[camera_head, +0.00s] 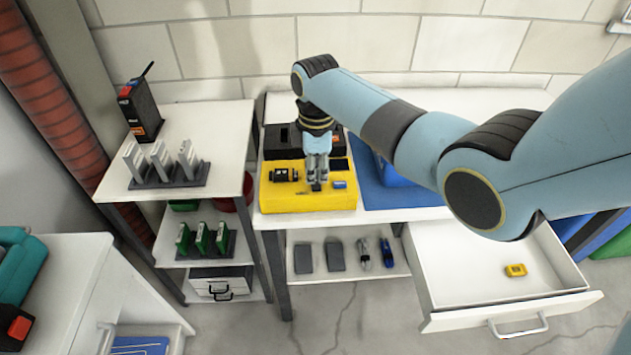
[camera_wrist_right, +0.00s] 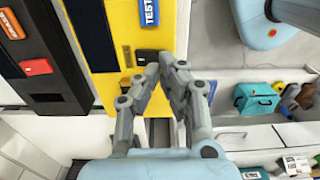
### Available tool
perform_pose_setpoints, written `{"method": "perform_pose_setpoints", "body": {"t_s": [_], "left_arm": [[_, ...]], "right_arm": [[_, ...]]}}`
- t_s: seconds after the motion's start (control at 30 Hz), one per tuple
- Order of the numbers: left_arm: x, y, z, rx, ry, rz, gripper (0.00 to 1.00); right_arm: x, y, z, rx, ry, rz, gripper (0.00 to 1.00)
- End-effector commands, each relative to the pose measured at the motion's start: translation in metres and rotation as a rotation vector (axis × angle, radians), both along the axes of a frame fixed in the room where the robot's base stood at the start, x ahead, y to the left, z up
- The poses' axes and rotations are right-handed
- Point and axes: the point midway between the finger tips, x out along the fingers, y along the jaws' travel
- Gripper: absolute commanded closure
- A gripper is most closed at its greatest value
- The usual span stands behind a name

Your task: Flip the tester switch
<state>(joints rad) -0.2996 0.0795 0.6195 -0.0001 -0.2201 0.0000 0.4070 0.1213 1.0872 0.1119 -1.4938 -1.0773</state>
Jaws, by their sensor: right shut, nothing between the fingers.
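The yellow tester (camera_head: 308,200) stands on the white bench below my right arm. It has a black socket on its top left and a blue label (camera_head: 340,184) near its right side. In the right wrist view the yellow tester (camera_wrist_right: 106,88) carries a blue label reading TEST (camera_wrist_right: 148,12). A small dark switch (camera_wrist_right: 148,57) sits beside that label. My right gripper (camera_head: 316,186) points down over the tester, shut and empty. In the wrist view its fingertips (camera_wrist_right: 168,66) are right by the switch; I cannot tell whether they touch it. My left gripper is out of view.
A black device with a red button (camera_wrist_right: 36,67) stands behind the tester. A blue mat (camera_head: 400,196) lies to its right. Below, an open drawer (camera_head: 450,300) holds a yellow item (camera_head: 515,270). A white shelf (camera_head: 228,140) with racks stands left.

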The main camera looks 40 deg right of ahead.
Motion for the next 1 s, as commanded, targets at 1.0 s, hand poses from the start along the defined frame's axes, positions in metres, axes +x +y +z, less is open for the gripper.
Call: {"method": "perform_pose_setpoints", "body": {"t_s": [1.0], "left_arm": [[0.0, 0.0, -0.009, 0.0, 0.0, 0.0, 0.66]], "right_arm": [[0.0, 0.0, -0.014, 0.0, 0.0, 0.0, 1.0]]}}
